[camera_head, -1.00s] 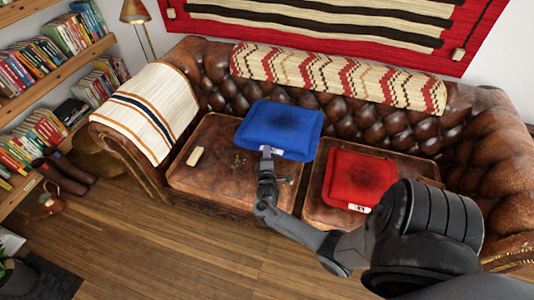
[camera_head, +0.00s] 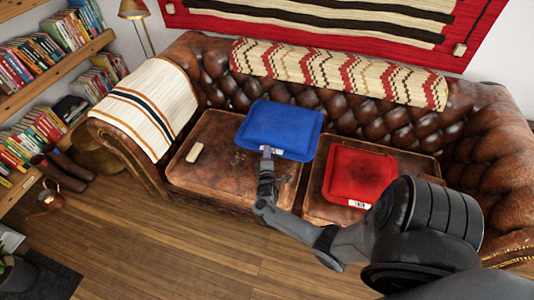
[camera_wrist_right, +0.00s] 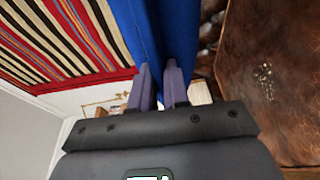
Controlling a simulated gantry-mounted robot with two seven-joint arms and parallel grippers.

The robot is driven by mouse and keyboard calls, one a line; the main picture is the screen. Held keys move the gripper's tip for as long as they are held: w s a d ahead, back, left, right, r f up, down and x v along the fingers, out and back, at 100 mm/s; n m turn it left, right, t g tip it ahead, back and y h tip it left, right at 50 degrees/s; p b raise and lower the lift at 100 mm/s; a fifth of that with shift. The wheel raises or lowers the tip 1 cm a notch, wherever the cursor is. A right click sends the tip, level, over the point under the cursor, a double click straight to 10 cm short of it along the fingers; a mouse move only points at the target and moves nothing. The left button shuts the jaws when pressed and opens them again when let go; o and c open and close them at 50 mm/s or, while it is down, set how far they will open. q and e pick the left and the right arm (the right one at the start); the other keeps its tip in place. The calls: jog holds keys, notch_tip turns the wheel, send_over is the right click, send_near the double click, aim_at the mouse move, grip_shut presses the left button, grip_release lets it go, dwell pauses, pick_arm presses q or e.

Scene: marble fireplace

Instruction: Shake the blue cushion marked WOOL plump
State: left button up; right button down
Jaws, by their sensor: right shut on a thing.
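The blue cushion (camera_head: 282,128) is over the left part of the leather sofa's seat, in front of the backrest. Its upper face looks even, without a dark hollow. My right gripper (camera_head: 267,153) is shut on its front edge. In the right wrist view the blue fabric (camera_wrist_right: 160,40) runs between the two fingers (camera_wrist_right: 159,85). The WOOL marking cannot be read. The cushion looks held above the seat, though the gap is hard to judge. My left gripper is not in view.
A red cushion (camera_head: 360,176) with a white label and a darker middle lies on the right seat. A small cream block (camera_head: 194,152) lies on the left seat. A striped throw (camera_head: 150,105) covers the left armrest. A patterned roll (camera_head: 340,75) lies along the backrest.

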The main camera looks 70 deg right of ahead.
pick_arm(q)
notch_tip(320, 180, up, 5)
jog(key=p, duration=0.4)
pick_arm(e)
notch_tip(320, 180, up, 5)
pick_arm(q)
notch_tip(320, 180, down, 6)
jog(key=b, duration=0.6)
pick_arm(e)
notch_tip(320, 180, down, 7)
jog(key=shift+f, duration=0.1)
